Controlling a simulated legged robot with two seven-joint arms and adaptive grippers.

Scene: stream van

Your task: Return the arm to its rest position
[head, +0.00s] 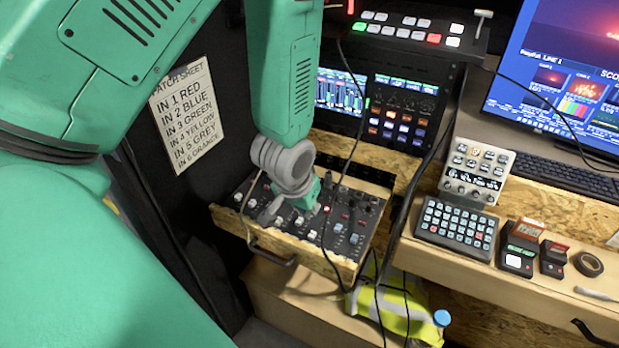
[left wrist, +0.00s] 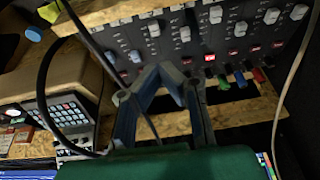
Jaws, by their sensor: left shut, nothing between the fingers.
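My left arm comes in from the left in the head view, and its grey wrist points down at the mixer panel (head: 345,240). My left gripper (head: 308,203) is over the panel, its fingertips mostly hidden by its own green body. In the left wrist view the fingers of my left gripper (left wrist: 170,75) lean together, shut and empty, in front of the mixer's faders (left wrist: 183,34). I cannot tell whether the tips touch the panel. My right gripper is out of view.
The mixer sits in a wooden drawer (head: 300,262) with a black handle. Black cables (head: 352,150) hang close to the gripper. A patch sheet (head: 190,115) is on the left. At right are a keypad (head: 455,225), a monitor (head: 560,70) and tape (head: 588,264). A yellow vest (head: 395,308) lies below.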

